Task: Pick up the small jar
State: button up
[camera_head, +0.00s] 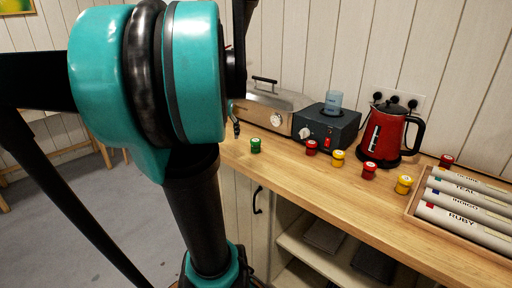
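Several small jars with coloured lids stand on the wooden counter. A green jar (255,145) is nearest to my arm. To its right are a red jar (311,147), a yellow jar (338,158), another red jar (369,171) and another yellow jar (404,184). One more red jar (446,161) stands farther back on the right. I cannot tell which one the task means. My gripper (236,128) shows only as a small dark tip beside my arm, left of and above the green jar in the picture. My arm hides the rest of it.
A metal box (262,106), a dark heater with a blue beaker (333,101) and a red kettle (384,135) line the wall behind the jars. A wooden tray (411,207) of labelled rolls is at right. The counter's front strip (330,195) is clear.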

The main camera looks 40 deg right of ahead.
jog(key=s+d+r+m, duration=0.3)
jog(key=d+r, duration=0.3)
jog(key=d, duration=0.2)
send_near(255, 141)
jog(key=shift+g, duration=0.4)
jog(key=x, duration=0.3)
jog(key=w+x, duration=0.1)
jog(key=x, duration=0.2)
jog(key=shift+w+f, duration=0.1)
jog(key=shift+w, duration=0.1)
jog(key=shift+s+x, duration=0.1)
jog(key=shift+x, duration=1.25)
jog(key=shift+s+x, duration=0.15)
jog(key=shift+x, duration=1.25)
jog(key=shift+d, duration=0.15)
jog(key=c, duration=1.3)
